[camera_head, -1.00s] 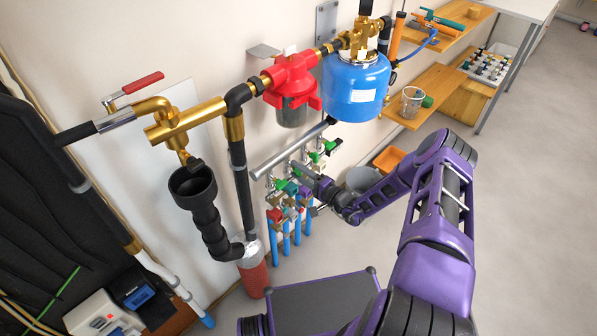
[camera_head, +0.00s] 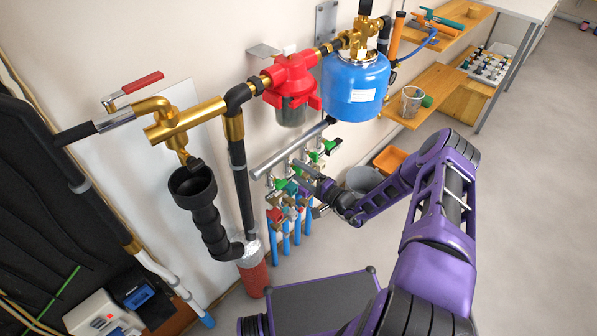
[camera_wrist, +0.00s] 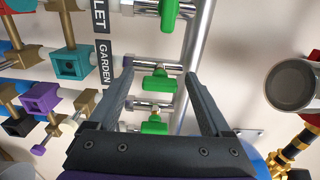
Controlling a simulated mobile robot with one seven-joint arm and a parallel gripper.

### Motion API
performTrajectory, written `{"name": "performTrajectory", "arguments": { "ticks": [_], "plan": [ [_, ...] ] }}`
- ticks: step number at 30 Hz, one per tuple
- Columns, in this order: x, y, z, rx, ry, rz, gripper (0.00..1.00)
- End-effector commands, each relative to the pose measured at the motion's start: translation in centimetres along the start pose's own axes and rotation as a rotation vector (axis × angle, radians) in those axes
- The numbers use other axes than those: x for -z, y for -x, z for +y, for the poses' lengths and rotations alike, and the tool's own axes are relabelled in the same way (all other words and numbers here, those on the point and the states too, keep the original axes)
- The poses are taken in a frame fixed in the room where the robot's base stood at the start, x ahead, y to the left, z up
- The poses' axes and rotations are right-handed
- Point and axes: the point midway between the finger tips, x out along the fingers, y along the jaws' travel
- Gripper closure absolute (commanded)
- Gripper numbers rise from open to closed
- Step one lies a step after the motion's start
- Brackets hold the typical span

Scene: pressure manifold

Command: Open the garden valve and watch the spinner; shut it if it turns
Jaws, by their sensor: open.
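Green valve handles sit along a silver manifold pipe (camera_head: 290,150) low on the wall. In the wrist view, the green handle (camera_wrist: 157,80) beside the GARDEN label (camera_wrist: 105,64) lies between the fingertips of my gripper (camera_wrist: 159,74). My gripper is open, with one finger on each side of that handle; I cannot tell whether either touches it. Another green handle (camera_wrist: 152,124) shows lower, between the fingers. Teal (camera_wrist: 70,62) and purple (camera_wrist: 40,97) blocks are on the branch lines to the left. I cannot make out which part is the spinner or whether it turns.
A red filter housing (camera_head: 291,78) and a blue tank (camera_head: 355,88) hang above the manifold. A black funnel (camera_head: 192,182) and drain pipe stand to the left. A shelf with a glass beaker (camera_head: 411,102) and an orange bin (camera_head: 390,159) are to the right. Open floor lies right.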

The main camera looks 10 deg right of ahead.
Motion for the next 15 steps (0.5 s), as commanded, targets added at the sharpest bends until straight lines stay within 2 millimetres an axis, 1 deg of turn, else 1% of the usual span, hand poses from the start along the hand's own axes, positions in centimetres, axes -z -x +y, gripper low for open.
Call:
{"name": "performTrajectory", "arguments": {
  "ticks": [5,15],
  "plan": [
    [0.2,3.5,0.0,-0.002,-0.001,0.004,0.18],
    [0.2,11.9,0.0,-0.002,0.000,0.005,0.18]
  ]
}}
